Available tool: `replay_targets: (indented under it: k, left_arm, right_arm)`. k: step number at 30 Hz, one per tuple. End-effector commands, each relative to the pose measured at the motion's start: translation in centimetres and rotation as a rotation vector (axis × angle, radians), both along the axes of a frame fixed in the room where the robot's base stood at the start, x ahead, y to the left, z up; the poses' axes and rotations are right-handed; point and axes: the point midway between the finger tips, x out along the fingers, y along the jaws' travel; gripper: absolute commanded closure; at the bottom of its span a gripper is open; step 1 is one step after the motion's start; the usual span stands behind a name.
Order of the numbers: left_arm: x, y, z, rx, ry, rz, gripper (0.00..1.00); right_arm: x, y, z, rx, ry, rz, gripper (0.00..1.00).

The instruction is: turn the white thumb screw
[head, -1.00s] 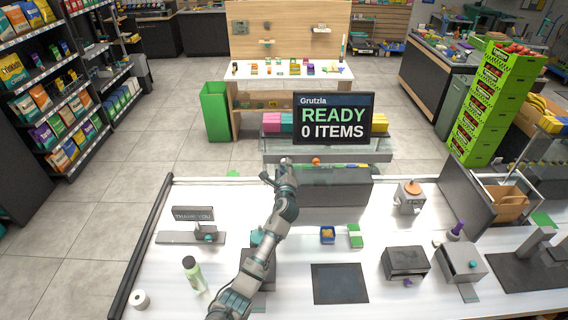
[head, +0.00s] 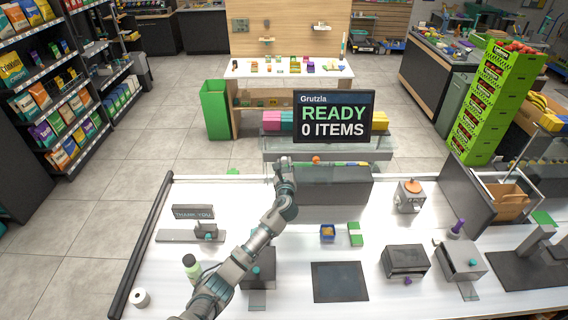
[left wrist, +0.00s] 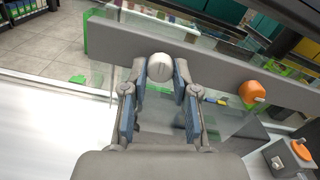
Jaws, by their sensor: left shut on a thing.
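The white thumb screw (left wrist: 160,68) shows as a round ribbed head in the left wrist view, in front of a long grey bar (left wrist: 215,70). My left gripper (left wrist: 162,76) has its two blue-padded fingers closed on either side of the screw. In the head view my left gripper (head: 284,164) is at the far edge of the counter, below the display; the screw is too small or covered to make out there. An orange knob (left wrist: 252,92) sits to the right of the screw on the same bar. My right gripper is in neither view.
The display (head: 334,116) stands just behind and right of my left gripper. A green bottle (head: 192,268) is close to my left forearm. A blue tray (head: 327,234), a green-and-white box (head: 355,234) and a dark mat (head: 340,282) lie to the right.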

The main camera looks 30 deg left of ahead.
Motion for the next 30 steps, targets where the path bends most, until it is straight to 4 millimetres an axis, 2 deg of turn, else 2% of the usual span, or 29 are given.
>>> replay_targets:
  k: [1,6,13,19,26,27,30]
  left_arm:
    - [0.02,0.27,0.53,0.054,0.022,0.002,0.91]
    - [0.02,0.21,0.52,0.231,0.132,0.003,0.91]
    - [0.02,0.17,0.51,0.238,0.137,0.001,0.91]
    - [0.04,0.19,0.60,0.455,0.267,0.002,0.91]
    - [0.03,0.16,0.53,0.482,0.287,0.003,0.91]
    - [0.03,0.16,0.53,0.482,0.287,0.003,0.64]
    - [0.02,0.12,0.43,0.482,0.288,0.001,0.62]
  right_arm:
    - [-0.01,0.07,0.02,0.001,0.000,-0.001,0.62]
    - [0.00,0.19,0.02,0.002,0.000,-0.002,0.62]
    - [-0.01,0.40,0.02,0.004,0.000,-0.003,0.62]
    - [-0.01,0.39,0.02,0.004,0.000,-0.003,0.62]
    - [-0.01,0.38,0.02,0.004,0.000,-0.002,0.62]
    - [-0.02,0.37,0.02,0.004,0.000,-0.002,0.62]
    - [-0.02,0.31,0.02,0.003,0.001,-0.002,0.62]
